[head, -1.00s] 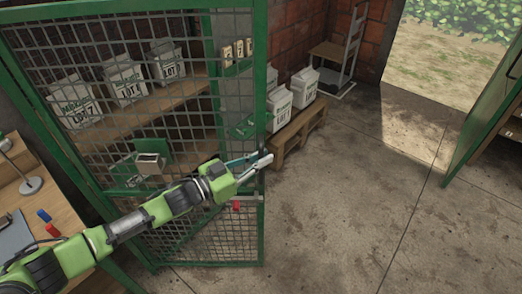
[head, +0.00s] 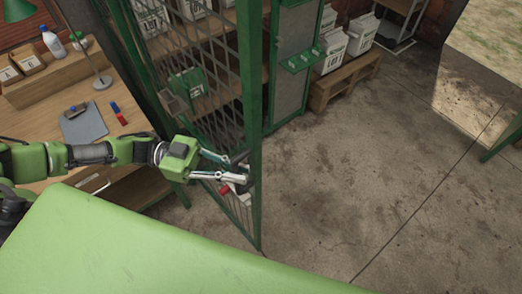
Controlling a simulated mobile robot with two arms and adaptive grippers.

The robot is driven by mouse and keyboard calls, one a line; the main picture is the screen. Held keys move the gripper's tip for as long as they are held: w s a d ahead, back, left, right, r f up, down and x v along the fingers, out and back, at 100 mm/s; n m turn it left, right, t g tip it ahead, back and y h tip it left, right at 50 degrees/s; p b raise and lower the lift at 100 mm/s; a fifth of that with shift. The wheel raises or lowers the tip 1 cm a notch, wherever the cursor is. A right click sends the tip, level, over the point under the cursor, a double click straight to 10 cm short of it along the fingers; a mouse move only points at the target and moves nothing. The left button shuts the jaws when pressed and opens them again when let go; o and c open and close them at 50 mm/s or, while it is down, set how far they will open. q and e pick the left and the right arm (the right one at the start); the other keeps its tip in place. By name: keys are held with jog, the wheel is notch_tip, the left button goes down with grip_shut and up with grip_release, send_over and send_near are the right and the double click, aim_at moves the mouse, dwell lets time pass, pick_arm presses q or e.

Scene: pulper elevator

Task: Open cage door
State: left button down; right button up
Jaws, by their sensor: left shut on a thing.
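The cage door (head: 252,110) is a green steel frame with wire mesh. It stands swung out toward me at an angle, with a gap between its free edge and the cage's green post (head: 291,60). My left gripper (head: 243,171) reaches in from the left and is shut on the door's handle at the free edge. The handle itself is mostly hidden by the fingers. A red latch piece (head: 225,190) shows just below the fingers. My right gripper is not in view.
A wooden desk (head: 135,115) with a clipboard (head: 84,124), a lamp (head: 101,80) and a bottle stands left of the door. The concrete floor (head: 370,160) to the right is clear.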

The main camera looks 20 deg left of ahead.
pick_arm(q)
jog(key=s+a, duration=0.1)
jog(key=s+a+g, duration=0.1)
jog(key=s, duration=0.1)
jog(key=shift+a+r+m, duration=0.15)
jog(key=shift+m, duration=0.25)
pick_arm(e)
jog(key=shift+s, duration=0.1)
pick_arm(q)
jog(key=c, duration=2.1)
grip_release()
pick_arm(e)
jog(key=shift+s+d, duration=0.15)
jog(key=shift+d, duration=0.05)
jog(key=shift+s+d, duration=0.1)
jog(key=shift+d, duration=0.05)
